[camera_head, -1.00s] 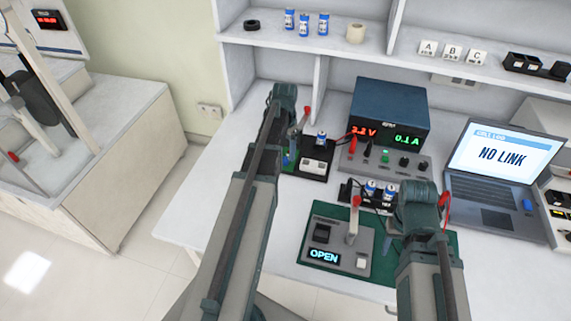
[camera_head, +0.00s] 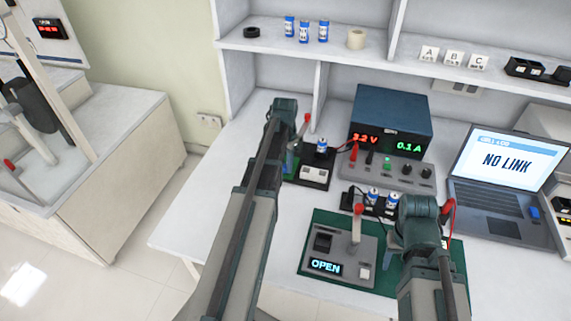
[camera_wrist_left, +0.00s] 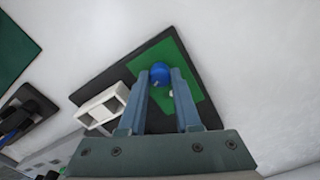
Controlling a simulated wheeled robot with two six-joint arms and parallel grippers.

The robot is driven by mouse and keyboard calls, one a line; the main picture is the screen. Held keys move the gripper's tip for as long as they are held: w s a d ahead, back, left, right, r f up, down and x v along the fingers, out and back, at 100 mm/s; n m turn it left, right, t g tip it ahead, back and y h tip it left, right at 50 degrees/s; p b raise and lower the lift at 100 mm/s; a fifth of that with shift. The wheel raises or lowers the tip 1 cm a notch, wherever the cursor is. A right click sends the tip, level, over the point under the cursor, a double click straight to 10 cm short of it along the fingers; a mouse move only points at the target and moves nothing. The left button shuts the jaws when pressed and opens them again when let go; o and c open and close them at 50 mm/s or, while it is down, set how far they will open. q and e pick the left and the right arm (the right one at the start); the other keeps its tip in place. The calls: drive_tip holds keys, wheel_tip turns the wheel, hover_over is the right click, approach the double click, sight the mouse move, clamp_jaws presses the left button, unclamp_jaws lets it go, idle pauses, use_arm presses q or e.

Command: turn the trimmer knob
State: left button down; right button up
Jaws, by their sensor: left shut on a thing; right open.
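The blue trimmer knob (camera_wrist_left: 160,73) shows in the left wrist view, on a green board (camera_wrist_left: 188,62) that lies on a black base (camera_wrist_left: 112,78). My left gripper (camera_wrist_left: 164,80) is over the board, with its two fingers on either side of the knob, shut on it. In the head view my left gripper (camera_head: 289,158) reaches down at the left of the black base, and the knob is mostly hidden behind my arm. My right gripper (camera_head: 394,243) is open beside the grey switch box (camera_head: 340,248); its fingertips are largely hidden.
A white block (camera_head: 313,173) and a red-tipped lever (camera_head: 307,119) stand near the board. The power supply (camera_head: 391,112) reads about 3.2 V and 0.1 A. The switch box display reads OPEN. The laptop (camera_head: 500,160) shows NO LINK. Bare white table (camera_head: 205,225) lies at left.

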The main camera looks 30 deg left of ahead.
sight(285, 166)
use_arm(q)
drive_tip(key=shift+n, duration=1.2)
drive_tip(key=c, duration=0.6)
unclamp_jaws()
use_arm(e)
drive_tip(key=shift+r, duration=0.1)
use_arm(q)
wheel_tip(285, 166, up, 14)
drive_tip(key=p, duration=1.4)
use_arm(e)
wheel_tip(285, 166, up, 14)
use_arm(q)
drive_tip(key=shift+f, duration=0.1)
use_arm(e)
drive_tip(key=shift+f, duration=0.2)
